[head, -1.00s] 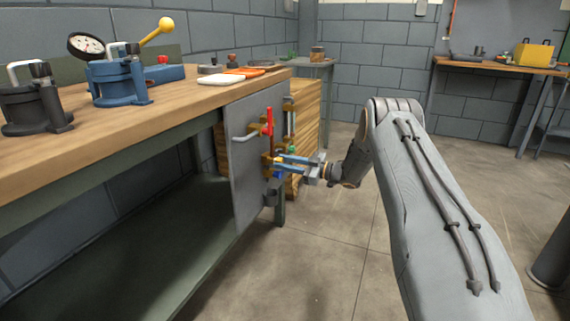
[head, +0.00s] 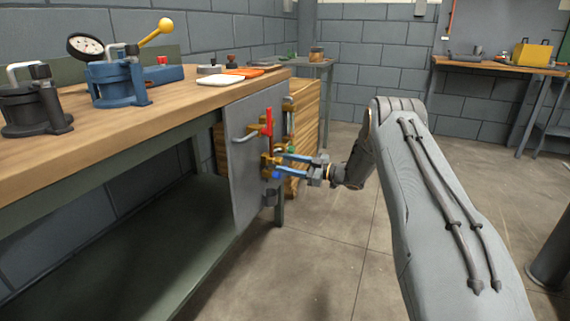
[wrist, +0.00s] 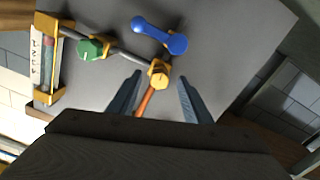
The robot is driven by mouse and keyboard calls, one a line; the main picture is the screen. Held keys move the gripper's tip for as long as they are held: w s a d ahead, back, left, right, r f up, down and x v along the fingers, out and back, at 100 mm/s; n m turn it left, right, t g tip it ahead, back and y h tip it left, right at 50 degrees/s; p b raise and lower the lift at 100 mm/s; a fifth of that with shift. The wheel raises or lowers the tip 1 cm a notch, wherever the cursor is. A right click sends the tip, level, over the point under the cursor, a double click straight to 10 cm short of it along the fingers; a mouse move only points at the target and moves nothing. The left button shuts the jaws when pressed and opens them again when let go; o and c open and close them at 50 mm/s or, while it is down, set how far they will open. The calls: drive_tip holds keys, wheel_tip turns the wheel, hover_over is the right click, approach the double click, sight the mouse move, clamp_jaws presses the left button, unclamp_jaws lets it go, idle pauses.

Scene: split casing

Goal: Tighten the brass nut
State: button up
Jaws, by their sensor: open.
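The brass nut (wrist: 159,73) sits on the upright grey panel (wrist: 205,62) at the bench's end, with an orange-brown rod running down from it in the wrist view. My gripper (wrist: 156,88) is open, with one blue-grey finger on each side of the nut and rod. A clear gap shows on both sides, and I cannot tell how deep the fingers reach. In the head view my gripper (head: 282,166) is at the panel's (head: 247,165) face among small brass fittings, where the nut is hard to make out.
Beside the nut are a blue lever (wrist: 160,35) and a green knob (wrist: 90,50) on a grey pipe. A brass-ended gauge (wrist: 48,60) stands at the left. In the head view a red handle (head: 266,122) sits above my gripper.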

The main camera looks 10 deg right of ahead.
drive_tip(key=p+v, duration=0.1)
drive_tip(key=v, duration=0.5)
drive_tip(key=shift+d+r, duration=0.1)
